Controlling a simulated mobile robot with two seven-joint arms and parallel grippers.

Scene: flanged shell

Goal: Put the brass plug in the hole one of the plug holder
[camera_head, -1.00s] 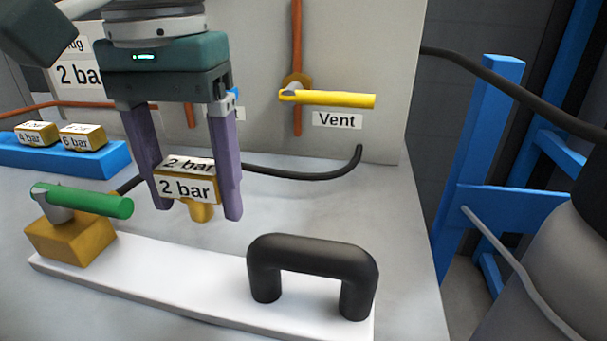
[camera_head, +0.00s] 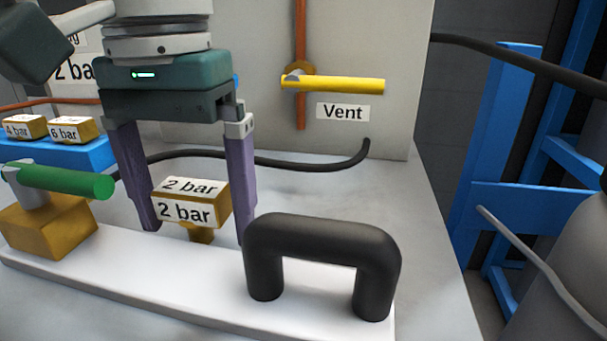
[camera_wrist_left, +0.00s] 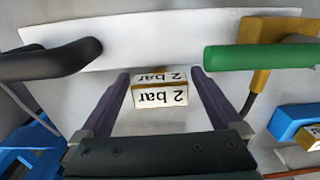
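The brass plug (camera_head: 190,202) labelled "2 bar" is upright between the fingers of my left gripper (camera_head: 197,230), its narrow stem pointing down at the white plate. The fingers are spread, with a narrow gap beside the plug; in the left wrist view the plug (camera_wrist_left: 160,90) lies between both fingers (camera_wrist_left: 160,75). I cannot tell whether the stem sits in a hole or on the surface. The blue holder (camera_head: 62,158) at the left carries a "4 bar" plug (camera_head: 25,127) and a "6 bar" plug (camera_head: 78,130); its left part is cut off. My right gripper is not in view.
The white plate (camera_head: 190,290) carries a black handle (camera_head: 325,245) right of the plug. A green lever (camera_head: 65,182) on a brass block (camera_head: 48,228) stands to its left. A black hose (camera_head: 300,163) runs behind. A yellow "Vent" lever (camera_head: 335,84) is on the back panel.

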